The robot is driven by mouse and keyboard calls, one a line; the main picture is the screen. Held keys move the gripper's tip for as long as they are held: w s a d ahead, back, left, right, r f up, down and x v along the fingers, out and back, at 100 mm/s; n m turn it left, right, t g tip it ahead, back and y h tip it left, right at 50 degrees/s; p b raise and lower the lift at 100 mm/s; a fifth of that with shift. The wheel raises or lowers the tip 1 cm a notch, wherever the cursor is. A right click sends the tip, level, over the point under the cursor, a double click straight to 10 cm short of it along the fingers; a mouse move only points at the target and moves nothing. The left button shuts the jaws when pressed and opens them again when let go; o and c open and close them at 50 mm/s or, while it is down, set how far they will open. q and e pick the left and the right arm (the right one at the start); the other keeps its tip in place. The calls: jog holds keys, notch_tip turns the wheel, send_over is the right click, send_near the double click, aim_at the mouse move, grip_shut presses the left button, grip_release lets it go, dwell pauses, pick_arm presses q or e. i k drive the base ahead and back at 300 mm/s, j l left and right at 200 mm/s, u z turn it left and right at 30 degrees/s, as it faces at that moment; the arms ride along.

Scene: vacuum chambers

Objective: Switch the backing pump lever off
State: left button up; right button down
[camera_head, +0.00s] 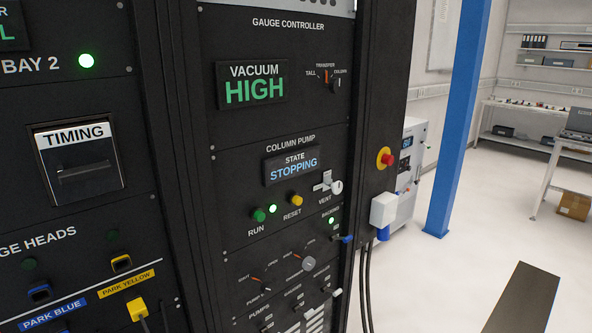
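The backing pump lever appears to be the small blue-tipped lever (346,239) at the right edge of the column pump panel (235,195). It sticks out to the right, below a lit green lamp (331,221) and a small label that seems to read "BACKING". Its exact on or off position is too small to tell. The state display (292,168) reads "STOPPING". Neither of my grippers is in view.
A white-handled vent valve (337,186) sits just above the lever. Green run (258,215) and yellow reset (296,200) buttons are to its left. A red emergency button (385,160) and white box (383,209) protrude at right. Cables hang below; open floor lies beyond.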

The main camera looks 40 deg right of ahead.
aim_at(334, 238)
jog(key=z, duration=1.55)
